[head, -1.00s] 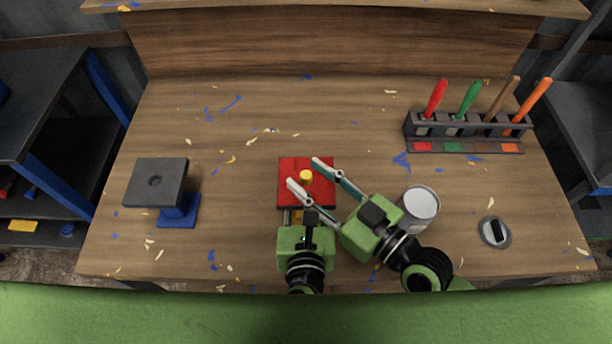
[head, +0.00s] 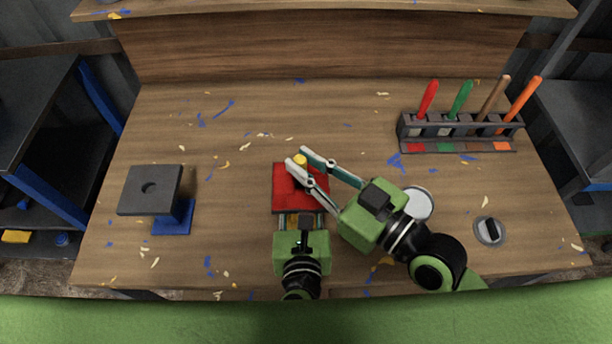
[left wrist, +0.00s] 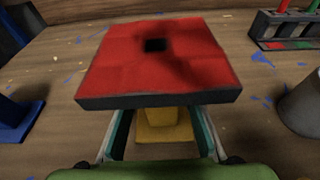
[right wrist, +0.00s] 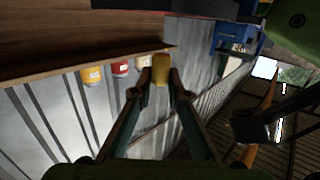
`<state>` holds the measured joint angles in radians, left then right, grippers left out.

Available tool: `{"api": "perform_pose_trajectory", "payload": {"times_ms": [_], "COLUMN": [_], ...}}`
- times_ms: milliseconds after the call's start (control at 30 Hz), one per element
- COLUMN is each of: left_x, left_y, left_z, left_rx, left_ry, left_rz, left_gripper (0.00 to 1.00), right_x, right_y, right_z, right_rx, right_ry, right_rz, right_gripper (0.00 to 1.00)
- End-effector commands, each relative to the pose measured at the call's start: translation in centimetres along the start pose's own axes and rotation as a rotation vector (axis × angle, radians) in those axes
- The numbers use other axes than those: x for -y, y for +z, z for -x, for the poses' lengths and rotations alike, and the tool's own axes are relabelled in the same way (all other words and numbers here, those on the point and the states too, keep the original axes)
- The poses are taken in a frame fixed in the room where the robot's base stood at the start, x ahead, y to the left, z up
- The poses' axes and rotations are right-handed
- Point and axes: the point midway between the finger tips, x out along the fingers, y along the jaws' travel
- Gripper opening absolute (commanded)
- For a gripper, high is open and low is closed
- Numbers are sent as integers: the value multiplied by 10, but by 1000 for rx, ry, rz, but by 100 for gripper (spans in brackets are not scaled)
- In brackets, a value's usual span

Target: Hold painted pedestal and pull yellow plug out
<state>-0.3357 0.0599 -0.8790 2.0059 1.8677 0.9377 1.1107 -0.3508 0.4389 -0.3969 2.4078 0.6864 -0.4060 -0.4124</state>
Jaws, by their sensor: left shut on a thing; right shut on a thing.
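The painted pedestal has a red square top (head: 296,196) in the head view. In the left wrist view its red top (left wrist: 160,62) shows an empty dark square hole, and its yellow stem (left wrist: 162,128) stands below. My left gripper (head: 290,218) is shut on the stem, under the top. My right gripper (head: 304,164) is shut on the yellow plug (head: 299,160). In the right wrist view the plug (right wrist: 161,70) sits between the fingertips. The plug is clear of the hole, above the pedestal.
A grey-topped blue pedestal (head: 150,190) stands at the left. A pale can (head: 418,204) stands partly behind my right gripper. A dark round piece (head: 489,231) lies at the right. A rack (head: 459,132) with several coloured handles stands at the back right. The table's middle back is clear.

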Motion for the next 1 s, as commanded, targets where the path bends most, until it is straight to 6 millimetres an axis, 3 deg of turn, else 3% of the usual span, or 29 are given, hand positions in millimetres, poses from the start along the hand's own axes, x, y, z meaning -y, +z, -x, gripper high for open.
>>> {"api": "perform_pose_trajectory", "payload": {"times_ms": [33,200,567,600,667,1000], "left_x": [0,0,0,0,0,0], "left_y": [0,0,0,0,0,0], "left_z": [0,0,0,0,0,1], "left_rx": [0,0,0,0,0,0], "left_ry": [0,0,0,0,0,0], "left_rz": [0,0,0,0,0,0], "left_gripper": [0,0,0,38,49,49], "right_x": [0,0,0,0,0,0], "right_y": [-12,-34,-40,-40,-40,-39], "right_z": [0,1,2,2,2,2], "right_rx": [-7,-3,1,1,1,1], "right_ry": [1,1,1,1,1,1], "right_rz": [1,2,0,0,0,0], "right_gripper": [6,6,6,6,6,6]}}
